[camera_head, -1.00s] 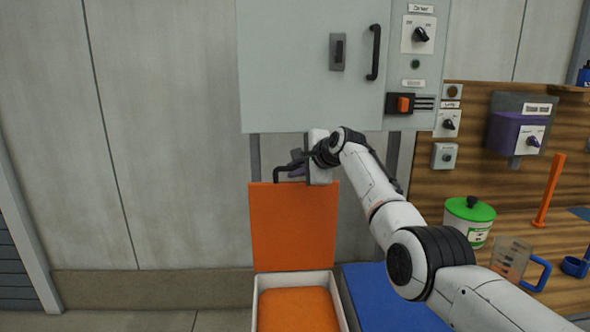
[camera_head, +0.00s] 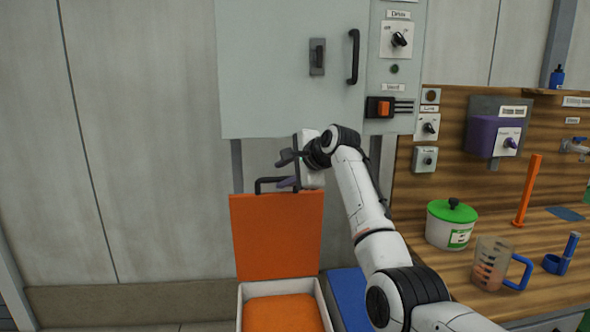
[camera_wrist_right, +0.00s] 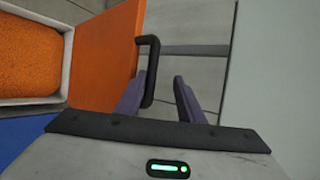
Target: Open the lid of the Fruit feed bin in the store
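The open bin (camera_head: 240,303) has a pale rim and orange contents. Its orange lid (camera_head: 277,237) stands upright behind it, and no label is readable on it. A black handle (camera_head: 262,181) sticks up from the lid's top edge. My right gripper (camera_head: 286,170) is at this handle with its purple fingers spread. In the right wrist view the lid (camera_wrist_right: 103,55) is at the left, and the handle (camera_wrist_right: 150,45) reaches between the open fingers, close beside the left one. My right gripper (camera_wrist_right: 160,97) is not clamped on it. My left gripper is out of view.
A grey cabinet (camera_head: 270,70) hangs just above my right gripper. A blue bin (camera_head: 350,295) stands right of the open one. A wooden bench (camera_head: 460,280) at the right holds a green-lidded pot (camera_head: 448,230) and a measuring jug (camera_head: 490,262). The wall at left is clear.

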